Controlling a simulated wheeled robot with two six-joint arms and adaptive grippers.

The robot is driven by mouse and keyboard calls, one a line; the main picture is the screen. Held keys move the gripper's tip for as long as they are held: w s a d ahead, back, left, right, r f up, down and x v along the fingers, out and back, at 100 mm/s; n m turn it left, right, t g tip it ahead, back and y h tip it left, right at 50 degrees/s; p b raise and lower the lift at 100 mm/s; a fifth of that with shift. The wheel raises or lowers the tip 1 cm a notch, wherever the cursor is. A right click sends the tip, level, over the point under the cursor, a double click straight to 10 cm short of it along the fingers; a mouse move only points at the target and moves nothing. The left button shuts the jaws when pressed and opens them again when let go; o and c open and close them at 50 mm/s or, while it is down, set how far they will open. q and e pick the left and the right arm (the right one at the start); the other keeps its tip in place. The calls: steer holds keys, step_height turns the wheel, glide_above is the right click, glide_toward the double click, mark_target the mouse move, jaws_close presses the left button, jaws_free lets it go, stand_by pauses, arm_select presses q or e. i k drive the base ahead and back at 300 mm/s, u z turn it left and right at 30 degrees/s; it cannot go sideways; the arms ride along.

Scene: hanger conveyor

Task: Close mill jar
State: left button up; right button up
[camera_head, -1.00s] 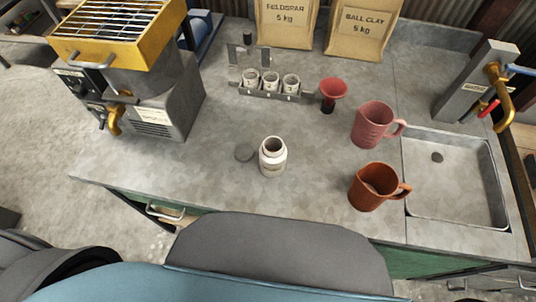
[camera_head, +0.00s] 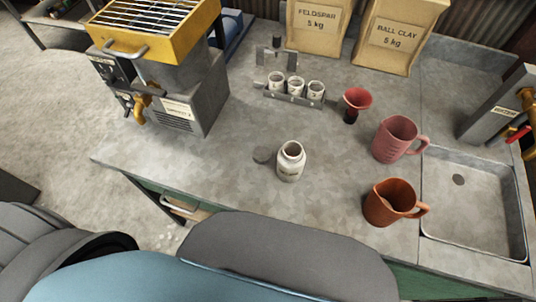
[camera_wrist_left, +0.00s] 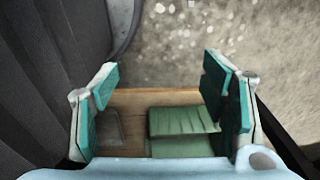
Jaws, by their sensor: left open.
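The white mill jar (camera_head: 290,163) stands upright and open on the bench, its dark mouth facing up. My left gripper (camera_wrist_left: 162,95) is open and empty in the left wrist view. It is over a wooden tray or drawer (camera_wrist_left: 128,97) with green folded material (camera_wrist_left: 180,120) inside, not over the jar. My left gripper does not show in the head view. My right gripper is in neither view.
A rack (camera_head: 290,97) holds three small white cups. A red funnel (camera_head: 356,100), a pink mug (camera_head: 397,140) and an orange mug (camera_head: 390,203) stand to the right, before the sink (camera_head: 470,215). A yellow-topped machine (camera_head: 190,85) is left. A handle (camera_head: 177,205) is below the bench edge.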

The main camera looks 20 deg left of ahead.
mark_target(290, 162)
steer(key=k, duration=0.5)
steer(key=u, duration=1.7)
steer(key=k, duration=0.85)
steer(key=z, duration=1.3)
steer(key=i, duration=1)
steer(key=z, duration=0.05)
